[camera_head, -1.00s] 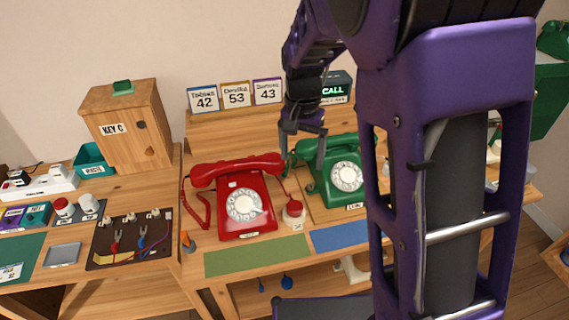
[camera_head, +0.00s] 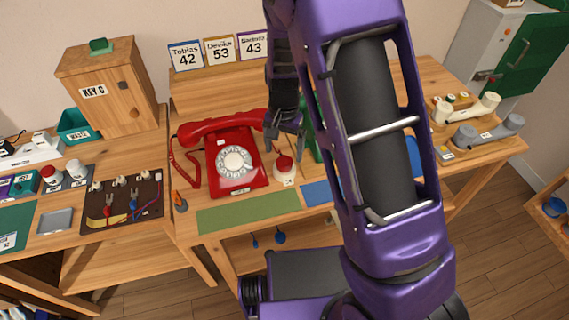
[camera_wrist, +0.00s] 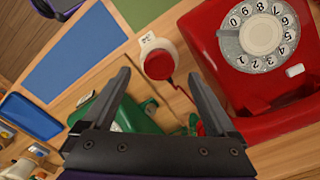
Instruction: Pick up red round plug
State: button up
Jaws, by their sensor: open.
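The red round plug (camera_head: 285,163) sits on a white base on the wooden desk, just right of the red dial phone (camera_head: 232,160). In the wrist view the red plug (camera_wrist: 158,65) shows between and slightly beyond the fingertips, with a red cord running from it. My gripper (camera_head: 284,150) is open and points down over the plug, one finger on each side in the picture. It also shows in the wrist view (camera_wrist: 158,74). Nothing is between the fingers, and I cannot tell the exact height above the plug.
The red phone stands close beside the fingers. A green phone (camera_wrist: 135,118) is on the other side, mostly hidden by my arm in the head view. A green mat (camera_head: 248,212) and a blue mat (camera_head: 318,193) lie along the front edge. Handsets (camera_head: 488,132) lie at right.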

aim_at(284, 161)
notch_tip(284, 161, down, 4)
jog(key=shift+f, duration=0.15)
jog(key=c, duration=1.3)
